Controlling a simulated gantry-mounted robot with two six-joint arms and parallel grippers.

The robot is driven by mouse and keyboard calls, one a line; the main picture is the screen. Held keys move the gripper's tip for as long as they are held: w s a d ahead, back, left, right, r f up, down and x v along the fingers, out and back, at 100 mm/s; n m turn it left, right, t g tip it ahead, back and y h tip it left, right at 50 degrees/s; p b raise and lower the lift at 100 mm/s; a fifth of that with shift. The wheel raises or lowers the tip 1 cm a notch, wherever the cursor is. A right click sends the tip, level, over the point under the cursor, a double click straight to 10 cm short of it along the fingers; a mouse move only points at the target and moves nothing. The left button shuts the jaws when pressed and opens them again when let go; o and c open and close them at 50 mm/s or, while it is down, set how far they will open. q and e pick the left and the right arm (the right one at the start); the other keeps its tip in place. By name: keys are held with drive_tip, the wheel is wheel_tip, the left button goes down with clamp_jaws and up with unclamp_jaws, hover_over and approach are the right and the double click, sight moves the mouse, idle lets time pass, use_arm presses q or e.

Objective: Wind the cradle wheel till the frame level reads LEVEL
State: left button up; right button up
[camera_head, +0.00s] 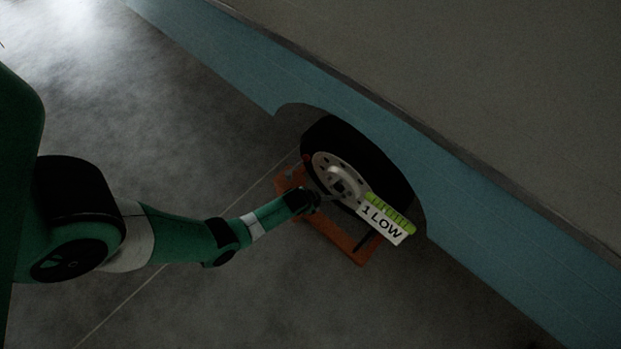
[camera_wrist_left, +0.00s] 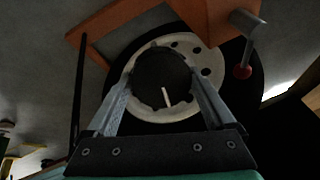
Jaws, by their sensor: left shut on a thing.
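The frame level (camera_head: 384,219) is a tag with a green tube strip, reading "1 LOW", in front of the camper's tyre. The orange cradle (camera_head: 357,246) sits on the floor around the tyre's lower part; part of its frame shows in the left wrist view (camera_wrist_left: 125,17). My left gripper (camera_head: 317,198) is at the cradle's near side. In the left wrist view my left gripper (camera_wrist_left: 160,88) is shut on a dark round wheel (camera_wrist_left: 160,70) with a white mark on its face, one finger at each side. The head view barely shows this wheel. My right gripper is not in view.
The tyre (camera_head: 385,170) with its pale hub (camera_head: 330,165) stands in the arch of the blue camper side (camera_head: 245,75). A crank-like lever with a red knob (camera_wrist_left: 242,71) sticks out near the orange block (camera_wrist_left: 210,20). The grey floor (camera_head: 200,290) is clear.

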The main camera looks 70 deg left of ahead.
use_arm(q)
drive_tip(key=m+p, duration=0.1)
drive_tip(key=m, duration=0.5)
drive_tip(key=shift+d+y, duration=0.1)
drive_tip(key=shift+y, duration=0.3)
drive_tip(key=m+t+p, duration=0.1)
drive_tip(key=m, duration=0.4)
drive_tip(key=shift+s+m, duration=0.1)
drive_tip(key=shift+m, duration=0.3)
drive_tip(key=shift+f, duration=0.1)
drive_tip(key=o, duration=1.1)
